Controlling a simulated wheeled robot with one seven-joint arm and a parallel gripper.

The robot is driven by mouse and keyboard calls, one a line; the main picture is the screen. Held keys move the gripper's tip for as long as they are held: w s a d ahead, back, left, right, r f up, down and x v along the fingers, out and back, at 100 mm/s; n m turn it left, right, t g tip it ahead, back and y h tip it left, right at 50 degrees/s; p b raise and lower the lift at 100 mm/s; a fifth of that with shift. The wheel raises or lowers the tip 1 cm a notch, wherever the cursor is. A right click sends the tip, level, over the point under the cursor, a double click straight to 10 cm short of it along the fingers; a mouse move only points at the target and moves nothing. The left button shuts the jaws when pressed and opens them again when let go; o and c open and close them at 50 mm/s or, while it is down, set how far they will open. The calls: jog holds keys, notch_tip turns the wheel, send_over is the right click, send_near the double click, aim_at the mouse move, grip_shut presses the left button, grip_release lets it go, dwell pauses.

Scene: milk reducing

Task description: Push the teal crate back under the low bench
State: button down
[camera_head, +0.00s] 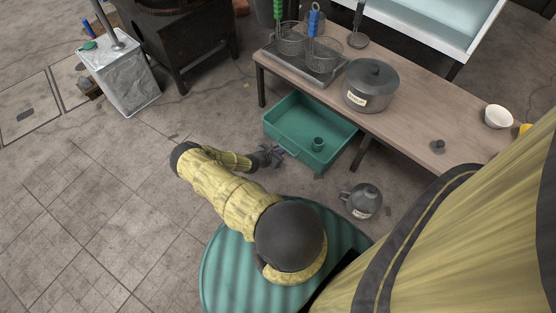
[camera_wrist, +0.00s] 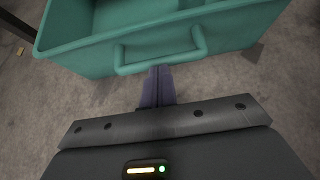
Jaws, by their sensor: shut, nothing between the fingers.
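The teal crate (camera_head: 282,125) stands on the floor, partly under the low wooden bench (camera_head: 408,118) and partly sticking out in front of it. A small teal cup-like item (camera_head: 318,144) is inside it. In the wrist view the crate's near wall (camera_wrist: 100,58) and its handle (camera_wrist: 160,62) fill the top. My gripper (camera_head: 278,153) is low beside the crate's near wall. In the wrist view my gripper (camera_wrist: 159,72) is shut and empty, its tips just at or under the handle. I cannot tell whether they touch the crate.
A dark lidded pot (camera_head: 371,88), a tray with wire baskets (camera_head: 303,62) and a white bowl (camera_head: 498,117) stand on the bench. A bench leg (camera_head: 361,154) is right of the crate. A grey kettle (camera_head: 362,201) stands on the floor nearby.

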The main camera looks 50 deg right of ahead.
jog(key=shift+d, duration=4.25)
jog(key=shift+w, duration=0.1)
jog(key=shift+a, duration=0.1)
jog(key=shift+a+r+p, duration=0.2)
jog(key=shift+a+p, duration=0.35)
jog(key=shift+a, duration=0.05)
jog(key=shift+a+r+p, duration=0.2)
jog(key=shift+a+p, duration=0.35)
jog(key=shift+a, duration=0.05)
jog(key=p, duration=0.4)
send_near(291, 141)
jog(key=f, duration=0.4)
jog(key=shift+a, duration=0.35)
jog(key=shift+r, duration=0.15)
